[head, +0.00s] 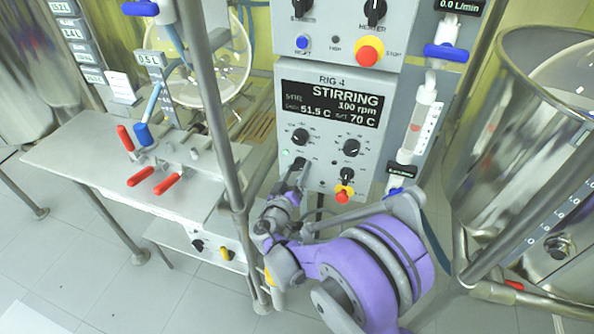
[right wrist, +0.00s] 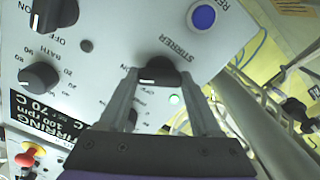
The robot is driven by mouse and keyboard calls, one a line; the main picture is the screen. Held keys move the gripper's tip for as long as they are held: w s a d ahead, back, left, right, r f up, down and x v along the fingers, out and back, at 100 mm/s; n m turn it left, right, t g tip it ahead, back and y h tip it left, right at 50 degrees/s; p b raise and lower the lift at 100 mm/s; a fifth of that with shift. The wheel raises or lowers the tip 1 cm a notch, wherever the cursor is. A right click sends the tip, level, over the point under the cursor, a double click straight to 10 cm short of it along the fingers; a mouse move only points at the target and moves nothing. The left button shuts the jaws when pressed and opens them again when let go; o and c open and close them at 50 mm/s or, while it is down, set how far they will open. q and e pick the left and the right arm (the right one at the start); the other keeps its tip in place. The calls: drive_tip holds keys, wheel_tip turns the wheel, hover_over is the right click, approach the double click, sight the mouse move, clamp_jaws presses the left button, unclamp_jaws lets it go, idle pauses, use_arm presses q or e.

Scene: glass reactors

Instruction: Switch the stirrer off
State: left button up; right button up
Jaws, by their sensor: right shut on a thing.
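The black stirrer knob (right wrist: 158,70) sits by the STIRRER label in the right wrist view. My right gripper (right wrist: 158,78) is shut on this knob, with one finger on each side. In the head view my right gripper (head: 297,172) is at the panel's lower left and largely covers the knob. A small green lamp (head: 286,152) shows beside it. The knob's pointer setting is hard to read. My left gripper is not in view.
A red and yellow button (head: 343,194) is right of my gripper, low on the panel. A vertical metal post (head: 217,120) stands just left of the panel. A steel vessel (head: 520,130) stands at the right. A bench with red-handled valves (head: 167,181) is at the left.

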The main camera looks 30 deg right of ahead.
drive_tip(key=shift+n, duration=0.3)
drive_tip(key=n, duration=0.5)
drive_tip(key=shift+n, duration=0.3)
drive_tip(key=n, duration=0.5)
drive_tip(key=shift+n, duration=0.3)
drive_tip(key=o, duration=1.4)
drive_tip(key=shift+a, duration=0.1)
drive_tip(key=p+v, duration=0.1)
drive_tip(key=v, duration=0.9)
drive_tip(key=shift+s+a, duration=0.2)
drive_tip(key=shift+s, duration=0.05)
